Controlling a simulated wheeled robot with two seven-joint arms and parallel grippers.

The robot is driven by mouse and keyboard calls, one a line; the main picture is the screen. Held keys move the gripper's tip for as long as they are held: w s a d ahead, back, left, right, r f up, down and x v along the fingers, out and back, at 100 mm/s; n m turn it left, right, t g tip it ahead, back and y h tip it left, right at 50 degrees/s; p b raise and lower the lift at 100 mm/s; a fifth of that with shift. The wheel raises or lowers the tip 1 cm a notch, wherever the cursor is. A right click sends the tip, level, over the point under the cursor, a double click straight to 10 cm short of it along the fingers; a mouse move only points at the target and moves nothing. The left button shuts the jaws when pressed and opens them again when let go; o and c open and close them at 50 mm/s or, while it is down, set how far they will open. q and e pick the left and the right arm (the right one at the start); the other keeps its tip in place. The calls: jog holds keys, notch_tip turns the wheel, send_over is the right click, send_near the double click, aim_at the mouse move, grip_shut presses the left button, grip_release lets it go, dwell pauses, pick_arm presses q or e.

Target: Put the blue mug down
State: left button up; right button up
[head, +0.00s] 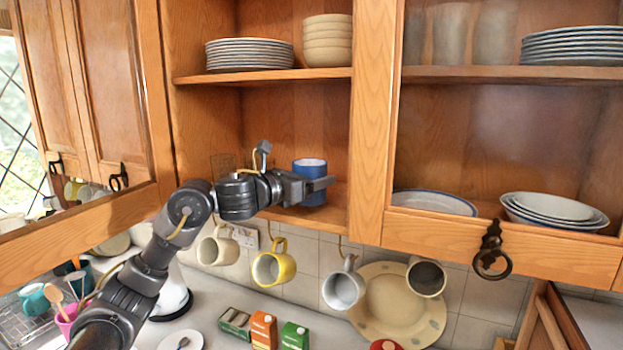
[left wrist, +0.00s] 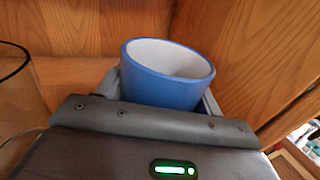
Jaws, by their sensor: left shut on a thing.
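The blue mug (head: 311,168) has a white inside and stands upright at the lower shelf (head: 338,215) of the open cupboard, near its right side wall. It also shows in the left wrist view (left wrist: 165,80), between the jaws. My left gripper (head: 318,186) reaches in from the left and is shut on the mug. The mug's base is partly hidden by the gripper, so I cannot tell whether it touches the shelf. My right gripper does not show.
A clear glass (head: 222,167) stands left of the mug on the lower shelf. Plates (head: 249,54) and bowls (head: 327,41) fill the shelf above. A glazed door (head: 480,236) is at the right.

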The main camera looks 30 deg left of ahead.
pick_arm(q)
jog(key=shift+f, duration=0.55)
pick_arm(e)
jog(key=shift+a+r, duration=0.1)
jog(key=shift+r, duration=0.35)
pick_arm(q)
jog(key=shift+f, duration=0.1)
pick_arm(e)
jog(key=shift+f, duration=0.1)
pick_arm(q)
jog(key=shift+f, duration=0.15)
jog(key=o, duration=1.2)
